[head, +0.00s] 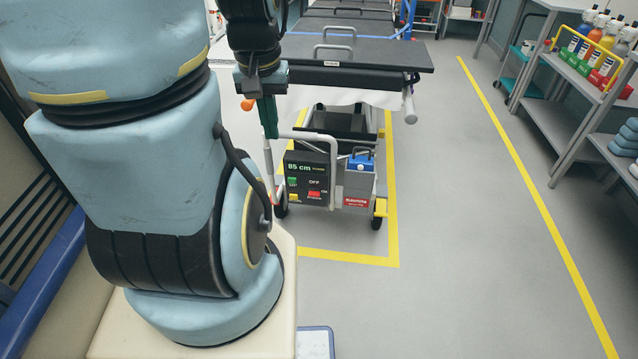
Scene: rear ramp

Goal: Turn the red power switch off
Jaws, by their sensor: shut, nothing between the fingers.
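The red power switch (314,194) is a small red block at the lower right of a black control panel (305,170) on the front of a wheeled table. "OFF" is printed above it and "ON" beside its right. It is too small to tell which way it is set. The panel display reads "85 cm". My gripper (269,132) points down, its dark green fingers shut and empty. In the picture it is up and to the left of the switch, beside the panel's upper left, apart from the switch.
A green button (292,182) sits left of the switch. A pale tube handle (333,150) bends over the panel. A blue-topped box (360,162) stands to its right. A dark tabletop (370,55) overhangs behind. Grey shelves (560,120) stand far right; the floor between is clear.

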